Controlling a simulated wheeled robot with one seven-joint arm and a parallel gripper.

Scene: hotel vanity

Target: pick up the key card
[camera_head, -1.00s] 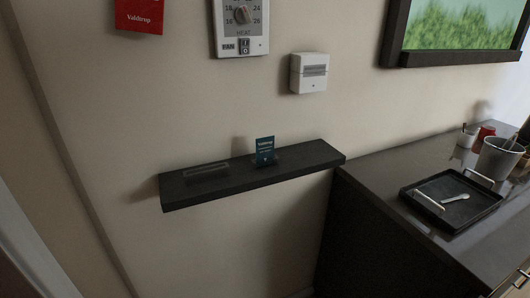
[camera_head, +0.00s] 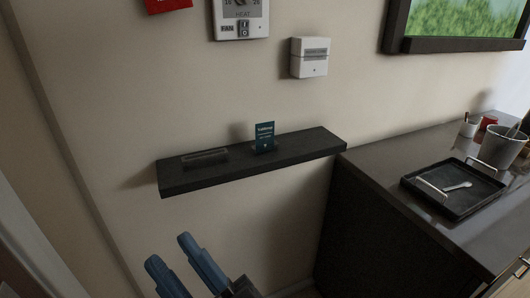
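A teal card with pale lettering (camera_head: 264,138), which looks like the key card, stands upright on a dark wall shelf (camera_head: 180,186), right of the shelf's middle. What holds it up at its base is too small to tell. My gripper (camera_head: 172,262) shows at the bottom of the picture with two blue fingers apart. It is open with nothing between the fingers. It is below and left of the card, in front of the shelf and well apart from both.
A low dark holder (camera_head: 205,157) lies on the shelf's left part. A white box (camera_head: 309,57) and a thermostat (camera_head: 241,18) are on the wall above. At the right, a dark counter (camera_head: 385,165) carries a black tray (camera_head: 440,208) and a bucket (camera_head: 500,147).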

